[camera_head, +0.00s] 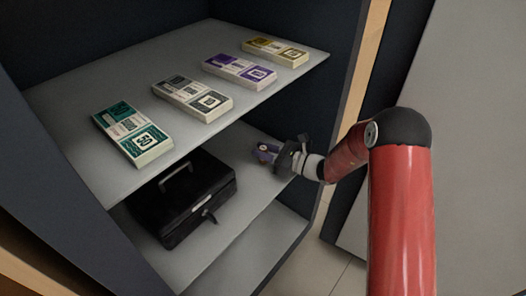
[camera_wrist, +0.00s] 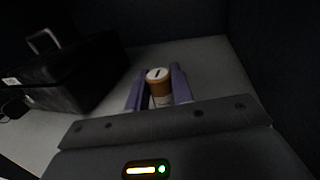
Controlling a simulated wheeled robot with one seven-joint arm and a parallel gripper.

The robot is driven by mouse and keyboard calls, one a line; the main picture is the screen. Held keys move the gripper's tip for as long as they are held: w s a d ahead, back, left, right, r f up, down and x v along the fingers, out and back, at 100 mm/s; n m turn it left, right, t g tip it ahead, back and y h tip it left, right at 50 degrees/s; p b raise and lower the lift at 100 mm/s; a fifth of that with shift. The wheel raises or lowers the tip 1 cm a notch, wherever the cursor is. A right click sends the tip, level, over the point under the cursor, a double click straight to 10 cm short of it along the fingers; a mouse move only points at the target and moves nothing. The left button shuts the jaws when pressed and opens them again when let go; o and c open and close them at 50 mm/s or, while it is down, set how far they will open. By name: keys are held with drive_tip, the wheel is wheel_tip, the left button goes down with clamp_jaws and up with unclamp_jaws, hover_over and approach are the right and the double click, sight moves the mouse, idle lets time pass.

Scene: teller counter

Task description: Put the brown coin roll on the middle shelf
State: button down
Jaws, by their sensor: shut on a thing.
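The brown coin roll (camera_wrist: 158,90) is between the two purple fingers of my gripper (camera_wrist: 158,92), which is shut on it. Its pale end faces up towards the wrist camera. In the camera_head view my gripper (camera_head: 265,152) reaches in over the right part of the middle shelf (camera_head: 248,215), under the top shelf; the roll is mostly hidden there by the fingers. I cannot tell whether the roll's lower end touches the shelf.
A black cash box (camera_head: 185,197) stands on the middle shelf to the left, also in the wrist view (camera_wrist: 70,70), apart from my gripper. Several banknote bundles (camera_head: 133,134) lie on the top shelf (camera_head: 90,85). Bare shelf lies between box and gripper. A dark wall is close on the right.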

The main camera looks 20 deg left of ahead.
drive_tip(key=shift+f, duration=0.15)
drive_tip(key=shift+f, duration=0.15)
drive_tip(key=c, duration=1.2)
unclamp_jaws()
